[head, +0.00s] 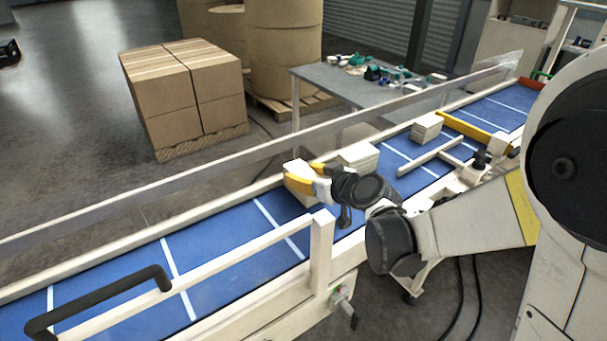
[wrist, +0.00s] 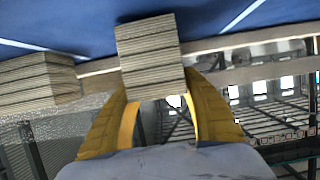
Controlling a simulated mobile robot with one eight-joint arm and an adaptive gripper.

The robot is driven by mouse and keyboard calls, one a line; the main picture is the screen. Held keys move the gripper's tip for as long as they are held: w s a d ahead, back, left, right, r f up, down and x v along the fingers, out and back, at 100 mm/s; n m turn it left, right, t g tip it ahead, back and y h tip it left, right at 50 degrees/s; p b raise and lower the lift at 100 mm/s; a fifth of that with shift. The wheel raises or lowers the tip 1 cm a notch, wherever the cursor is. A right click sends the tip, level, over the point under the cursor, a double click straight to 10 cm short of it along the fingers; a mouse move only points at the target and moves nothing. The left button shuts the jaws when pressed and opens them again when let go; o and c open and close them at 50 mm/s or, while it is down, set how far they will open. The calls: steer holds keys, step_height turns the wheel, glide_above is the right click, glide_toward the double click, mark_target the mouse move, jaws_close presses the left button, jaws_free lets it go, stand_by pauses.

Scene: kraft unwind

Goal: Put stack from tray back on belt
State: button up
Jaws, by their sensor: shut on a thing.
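My gripper (head: 308,176) is shut on a pale layered stack (head: 297,167), over the far side of the blue belt (head: 225,238). In the wrist view the held stack (wrist: 150,55) sits between the yellow fingers, with blue belt behind it. I cannot tell whether its underside touches the belt. A second stack (head: 358,156) is on the belt just right of the gripper; a stack also shows at the left of the wrist view (wrist: 38,84). A third stack (head: 426,127) lies farther along the belt. I cannot make out a tray clearly.
A clear guard (head: 200,183) runs along the belt's far side. A white rail with a black handle (head: 100,300) borders the near left side. A yellow bar (head: 470,127) crosses the belt farther right. The belt left of the gripper is bare. Cartons (head: 185,95) stand beyond.

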steer(key=shift+f, duration=0.3)
steer(key=o, duration=1.4)
steer(key=v, duration=1.2)
steer(key=shift+s, duration=0.15)
